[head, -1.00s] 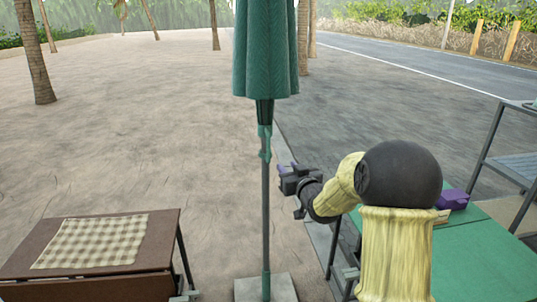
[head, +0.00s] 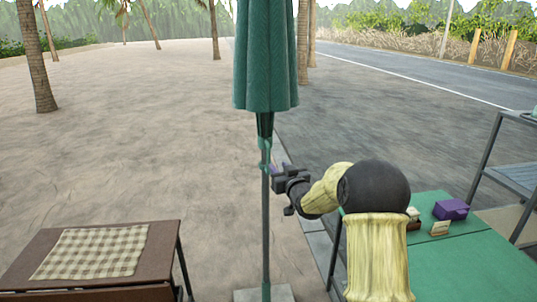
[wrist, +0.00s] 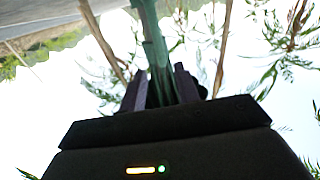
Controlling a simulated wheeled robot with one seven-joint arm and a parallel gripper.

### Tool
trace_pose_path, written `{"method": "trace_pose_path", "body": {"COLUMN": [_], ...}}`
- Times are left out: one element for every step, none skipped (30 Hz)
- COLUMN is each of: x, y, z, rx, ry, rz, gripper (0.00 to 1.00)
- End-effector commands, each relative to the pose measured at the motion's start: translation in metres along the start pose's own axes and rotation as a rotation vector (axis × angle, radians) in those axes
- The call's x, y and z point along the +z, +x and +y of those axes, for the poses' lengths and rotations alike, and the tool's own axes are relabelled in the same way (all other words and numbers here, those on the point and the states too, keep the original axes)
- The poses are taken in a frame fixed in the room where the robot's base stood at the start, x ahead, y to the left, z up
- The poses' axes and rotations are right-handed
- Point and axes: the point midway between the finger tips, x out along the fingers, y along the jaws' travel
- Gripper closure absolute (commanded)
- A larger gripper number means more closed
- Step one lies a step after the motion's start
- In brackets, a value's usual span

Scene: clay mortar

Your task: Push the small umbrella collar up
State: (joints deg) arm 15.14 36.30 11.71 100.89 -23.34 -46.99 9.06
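The folded green umbrella (head: 266,65) hangs closed around its upright grey pole (head: 266,215). The small green collar (head: 265,150) sits on the pole just below the canopy's lower end. My gripper (head: 274,170) comes from the right, with its tip at the pole just below the collar's upper part. In the wrist view, its two dark purple fingers (wrist: 163,84) are spread, with the green collar piece (wrist: 156,50) showing between them. I cannot tell whether either finger touches the collar or pole.
A brown table (head: 160,250) with a checked cloth (head: 95,252) stands at the left. A green table (head: 460,262) at the right holds a purple block (head: 451,209) and small items. A grey shelf (head: 512,178) stands beyond. Open sand lies around the pole.

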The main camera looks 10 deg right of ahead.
Motion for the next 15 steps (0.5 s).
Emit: {"method": "trace_pose_path", "body": {"x": [-0.001, -0.001, -0.001, -0.001, -0.001, -0.001, -0.001, -0.001, -0.001, -0.001, -0.001, -0.001, -0.001, -0.001, -0.001], "y": [0.008, 0.013, 0.018, 0.022, 0.026, 0.032, 0.036, 0.040, 0.045, 0.049, 0.053, 0.058, 0.061, 0.065, 0.070], "z": [0.000, 0.000, 0.000, 0.000, 0.000, 0.000, 0.000, 0.000, 0.000, 0.000, 0.000, 0.000, 0.000, 0.000, 0.000], "rx": [0.000, 0.000, 0.000, 0.000, 0.000, 0.000, 0.000, 0.000, 0.000, 0.000, 0.001, 0.000, 0.000, 0.000, 0.000], "ry": [0.000, 0.000, 0.001, 0.001, 0.001, 0.001, 0.000, 0.001, 0.001, 0.001, 0.001, 0.001, 0.001, 0.001, 0.001], "rz": [0.000, 0.000, 0.000, 0.000, 0.000, -0.001, 0.001, 0.000, 0.000, 0.000, 0.000, 0.001, 0.000, 0.000, 0.000], "gripper": [0.68, 0.68, 0.68, 0.68, 0.68, 0.68, 0.68, 0.68, 0.68, 0.68, 0.68, 0.68, 0.68, 0.68, 0.68]}}
